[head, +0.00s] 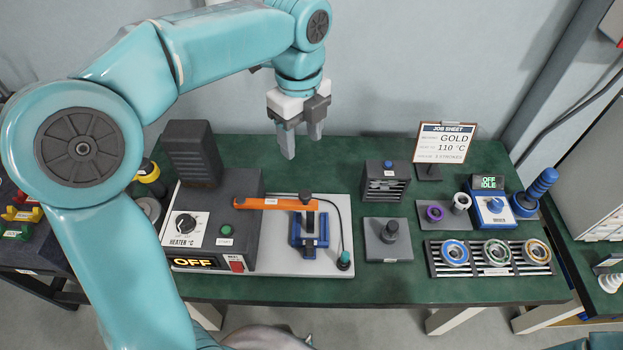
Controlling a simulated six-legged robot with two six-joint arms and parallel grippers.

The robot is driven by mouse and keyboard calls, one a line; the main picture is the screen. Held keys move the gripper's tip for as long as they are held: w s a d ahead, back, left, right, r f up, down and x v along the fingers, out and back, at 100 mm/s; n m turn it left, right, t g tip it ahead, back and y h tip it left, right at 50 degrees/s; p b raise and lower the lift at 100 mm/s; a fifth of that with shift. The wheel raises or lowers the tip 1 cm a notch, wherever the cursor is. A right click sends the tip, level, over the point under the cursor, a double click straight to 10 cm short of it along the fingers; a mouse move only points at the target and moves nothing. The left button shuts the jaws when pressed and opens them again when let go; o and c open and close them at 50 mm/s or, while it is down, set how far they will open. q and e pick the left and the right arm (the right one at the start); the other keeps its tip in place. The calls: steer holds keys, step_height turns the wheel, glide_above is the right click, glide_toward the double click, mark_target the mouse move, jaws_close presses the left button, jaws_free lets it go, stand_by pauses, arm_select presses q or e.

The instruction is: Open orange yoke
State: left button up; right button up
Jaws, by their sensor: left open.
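The orange yoke (268,203) is a flat bar that runs rightward from the dark heater box (217,235). Its right end lies over a blue fixture (305,239), with a dark knob on top. My left gripper (302,147) is open and empty. It hangs in the air, pointing down, above the back of the table behind the yoke, and touches nothing. My right gripper is not in view.
The green table (400,288) also holds a rack of bearings (490,257), a blue press unit (492,211), a dark post on a grey plate (388,237) and a job sheet (444,143). The heater display reads OFF. Free table lies along the front edge.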

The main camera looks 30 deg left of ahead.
mark_target(305, 194)
arm_select(q)
step_height(305, 194, down, 16)
steer(key=shift+d, duration=0.1)
steer(key=shift+w+d+f, duration=0.15)
steer(key=shift+w+f, duration=0.05)
steer(key=shift+w, duration=0.1)
steer(key=shift+s, duration=0.2)
steer(key=c, duration=0.6)
steer(key=shift+w, duration=0.1)
jaws_close()
